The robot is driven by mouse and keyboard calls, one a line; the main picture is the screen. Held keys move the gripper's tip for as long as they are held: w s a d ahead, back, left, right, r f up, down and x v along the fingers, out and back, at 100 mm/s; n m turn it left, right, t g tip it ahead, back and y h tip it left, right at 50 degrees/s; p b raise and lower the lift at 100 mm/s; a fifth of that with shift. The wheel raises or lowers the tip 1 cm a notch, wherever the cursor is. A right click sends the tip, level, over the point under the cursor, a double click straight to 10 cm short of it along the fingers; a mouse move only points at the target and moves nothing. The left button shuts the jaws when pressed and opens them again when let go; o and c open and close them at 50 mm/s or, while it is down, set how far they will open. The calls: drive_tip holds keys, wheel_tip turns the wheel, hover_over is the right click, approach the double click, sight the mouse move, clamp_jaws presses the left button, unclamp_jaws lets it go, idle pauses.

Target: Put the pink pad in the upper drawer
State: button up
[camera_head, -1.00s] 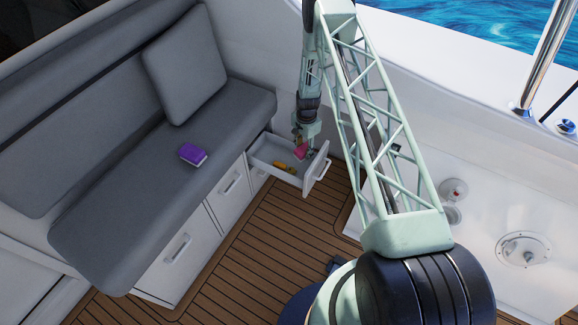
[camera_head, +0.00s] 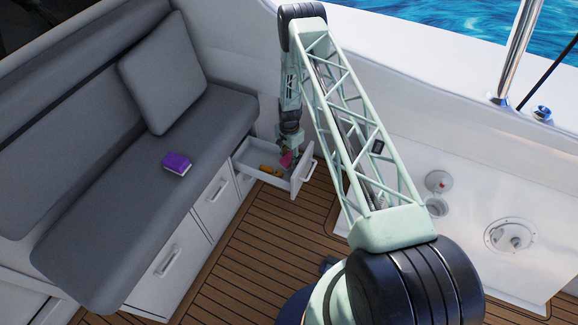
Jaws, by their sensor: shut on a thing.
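The pink pad (camera_head: 286,160) is held by my gripper (camera_head: 288,153) over the open upper drawer (camera_head: 243,160), near its right side. My gripper points down and is shut on the pad. The pad appears at about the level of the drawer's rim; whether it touches the drawer floor I cannot tell. The drawer is pulled out from under the end of the grey bench, with its handled front panel (camera_head: 303,175) facing right. A yellow-orange thing (camera_head: 268,169) lies inside the drawer. My fingertips are small and partly hidden.
A purple book (camera_head: 177,163) lies on the grey bench seat (camera_head: 130,200). Shut cabinet fronts with handles (camera_head: 168,262) are below the bench. A white wall (camera_head: 420,90) stands behind the arm.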

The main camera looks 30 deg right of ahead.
sight(289, 158)
drive_tip(key=shift+f, duration=0.45)
drive_tip(key=shift+f, duration=0.15)
drive_tip(key=shift+f+b, duration=0.3)
drive_tip(key=shift+f, duration=1.45)
drive_tip(key=shift+f, duration=0.1)
drive_tip(key=o, duration=0.8)
drive_tip(key=shift+o, duration=0.2)
drive_tip(key=shift+r+p, duration=0.7)
drive_tip(key=shift+r, duration=5.45)
drive_tip(key=shift+r, duration=0.1)
